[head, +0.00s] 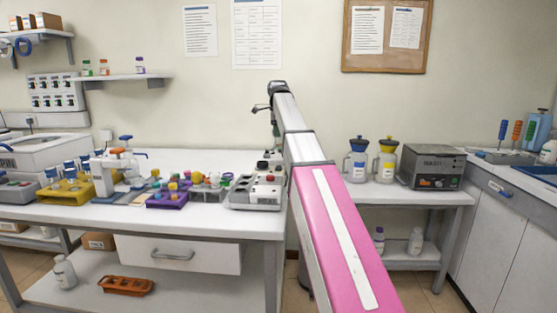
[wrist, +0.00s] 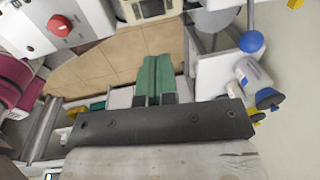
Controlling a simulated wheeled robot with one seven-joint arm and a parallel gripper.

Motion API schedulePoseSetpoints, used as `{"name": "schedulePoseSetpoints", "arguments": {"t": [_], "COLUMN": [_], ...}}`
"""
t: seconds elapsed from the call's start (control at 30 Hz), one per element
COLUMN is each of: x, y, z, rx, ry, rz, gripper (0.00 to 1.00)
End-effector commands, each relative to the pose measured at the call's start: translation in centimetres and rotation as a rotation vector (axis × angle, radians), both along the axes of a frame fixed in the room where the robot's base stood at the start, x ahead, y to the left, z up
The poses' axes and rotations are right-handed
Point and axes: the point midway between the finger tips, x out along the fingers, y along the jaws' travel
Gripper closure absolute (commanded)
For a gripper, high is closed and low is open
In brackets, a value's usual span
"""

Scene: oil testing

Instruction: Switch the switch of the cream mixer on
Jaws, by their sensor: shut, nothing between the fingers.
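A pale, cream-grey device with red and dark knobs (head: 258,190) stands at the right end of the long bench in the head view, just left of my arm. I take it to be the cream mixer; its switch is too small to make out. In the wrist view, a pale housing with a red knob (wrist: 61,27) shows at the upper left, and part of a cream box (wrist: 150,8) is cut off at the top edge. I cannot tell which belongs to the mixer. My gripper (wrist: 156,62) is shut and empty, its green fingers together. In the head view my arm largely hides it.
Racks and colored vials (head: 180,190) crowd the long bench left of the device. A side table (head: 400,190) holds blue- and yellow-capped bottles and a dark box (head: 432,167).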

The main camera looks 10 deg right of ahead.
Motion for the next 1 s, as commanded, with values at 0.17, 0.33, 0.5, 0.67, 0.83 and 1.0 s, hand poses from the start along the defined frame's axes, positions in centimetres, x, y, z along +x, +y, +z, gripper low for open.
{"name": "schedulePoseSetpoints", "arguments": {"t": [0.17, 0.33, 0.5, 0.67, 0.83, 1.0], "x": [0.0, 0.0, 0.2, 0.4, 0.8, 1.2], "y": [0.0, 0.0, -0.1, -0.1, -0.2, -0.3], "z": [0.0, -0.2, -1.8, -4.5, -7.7, -10.7], "rx": [0.000, 0.000, 0.000, 0.001, 0.001, 0.000], "ry": [0.000, 0.000, 0.001, 0.002, 0.002, 0.001], "rz": [0.000, 0.000, 0.000, 0.000, 0.000, 0.000], "gripper": [1.00, 1.00, 1.00, 1.00, 1.00, 1.00]}}
